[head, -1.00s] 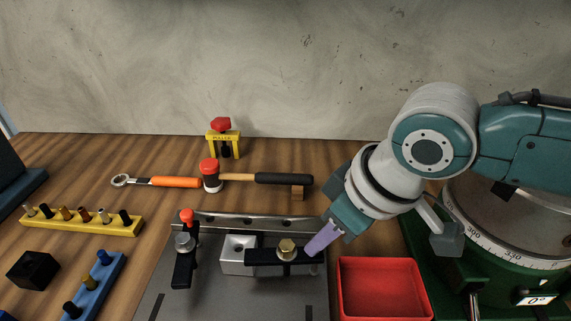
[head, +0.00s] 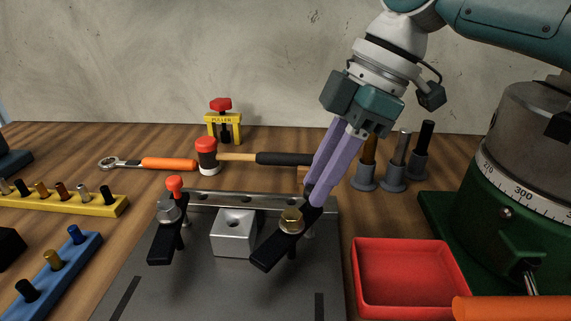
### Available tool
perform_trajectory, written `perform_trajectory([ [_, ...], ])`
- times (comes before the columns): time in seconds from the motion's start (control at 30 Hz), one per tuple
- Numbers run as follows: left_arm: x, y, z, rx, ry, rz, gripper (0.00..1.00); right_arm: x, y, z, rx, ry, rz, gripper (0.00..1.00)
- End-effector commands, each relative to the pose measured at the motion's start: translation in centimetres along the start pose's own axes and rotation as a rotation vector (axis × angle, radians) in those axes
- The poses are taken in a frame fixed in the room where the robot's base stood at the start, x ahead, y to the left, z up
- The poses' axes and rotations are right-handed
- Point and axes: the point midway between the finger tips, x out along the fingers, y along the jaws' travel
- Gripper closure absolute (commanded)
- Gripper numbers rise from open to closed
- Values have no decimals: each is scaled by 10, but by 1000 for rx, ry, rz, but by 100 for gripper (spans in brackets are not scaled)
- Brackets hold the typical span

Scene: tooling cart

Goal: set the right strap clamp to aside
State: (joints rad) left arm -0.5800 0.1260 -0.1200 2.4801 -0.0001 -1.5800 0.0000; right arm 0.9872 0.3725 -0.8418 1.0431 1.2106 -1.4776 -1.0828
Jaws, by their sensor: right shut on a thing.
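The right strap clamp is a black bar (head: 268,252) with a brass hex nut (head: 291,220) on top. It lies at a slant, to the right of the silver block (head: 234,232) and clear of its top. My right gripper (head: 314,196), with purple fingers, is shut on the bar's far right end. The left strap clamp (head: 163,242), a black bar with a steel nut and red knob, also sits at a slant, left of the block. Both stand on the dark fixture plate (head: 220,290). My left gripper is not in view.
A red tray (head: 408,312) stands right of the plate, beside a green rotary base (head: 500,225). Several grey holders with pins (head: 393,178) stand behind. Yellow (head: 95,206) and blue (head: 62,272) racks are left.

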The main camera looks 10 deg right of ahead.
Motion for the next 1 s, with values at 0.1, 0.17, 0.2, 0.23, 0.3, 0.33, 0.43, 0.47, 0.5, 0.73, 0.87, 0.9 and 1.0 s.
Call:
perform_trajectory([
  [0.1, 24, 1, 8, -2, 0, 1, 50, 8, 4, -1, -81, 2, -31, 100],
  [0.17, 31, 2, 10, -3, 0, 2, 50, 8, 6, -3, -117, 2, -47, 100],
  [0.2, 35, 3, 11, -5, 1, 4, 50, 8, 6, -4, -140, 1, -57, 100],
  [0.23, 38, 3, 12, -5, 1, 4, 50, 8, 7, -4, -157, 1, -63, 100],
  [0.3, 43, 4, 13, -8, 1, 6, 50, 8, 8, -6, -188, 1, -77, 100],
  [0.33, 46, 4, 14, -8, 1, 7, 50, 7, 8, -6, -202, 1, -82, 100],
  [0.43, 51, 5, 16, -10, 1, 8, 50, 7, 9, -8, -234, 0, -96, 100],
  [0.47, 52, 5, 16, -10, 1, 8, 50, 7, 9, -8, -243, 0, -100, 100],
  [0.5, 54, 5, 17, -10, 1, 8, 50, 6, 9, -8, -251, -1, -105, 100],
  [0.73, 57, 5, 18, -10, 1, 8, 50, 5, 10, -9, -277, -3, -115, 100],
  [0.87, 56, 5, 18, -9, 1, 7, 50, 5, 10, -10, -279, -3, -116, 100],
  [0.9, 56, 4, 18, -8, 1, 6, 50, 5, 10, -10, -279, -3, -116, 100],
  [1.0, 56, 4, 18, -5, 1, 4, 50, 5, 10, -9, -278, -4, -116, 100],
])
